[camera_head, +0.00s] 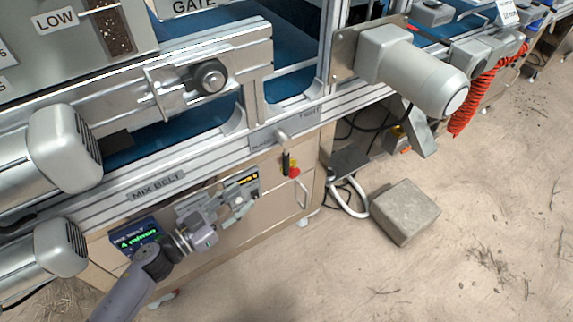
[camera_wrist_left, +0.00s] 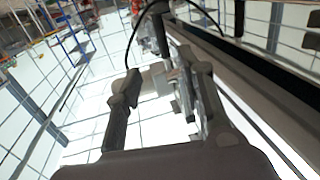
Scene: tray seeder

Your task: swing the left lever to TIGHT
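The lever (camera_head: 286,160) hangs down from a pale metal pivot on the front rail, with a black grip at its lower end. A label plate (camera_head: 309,113) reading TIGHT is right of the pivot; the lettering at its left end is too small to read surely. My left gripper (camera_head: 243,190) is below and left of the lever, apart from it, in front of the cabinet. In the left wrist view my left gripper (camera_wrist_left: 165,95) has its fingers spread, with nothing clearly held. A dark upright shape beyond them may be the lever grip. My right gripper is not in view.
A red stop button (camera_head: 294,172) sits just below the lever grip. The MIX BELT rail (camera_head: 155,186) and a green-lit display (camera_head: 135,236) are at left. A grey motor (camera_head: 420,75) juts out at right. A concrete block (camera_head: 404,211) lies on the floor.

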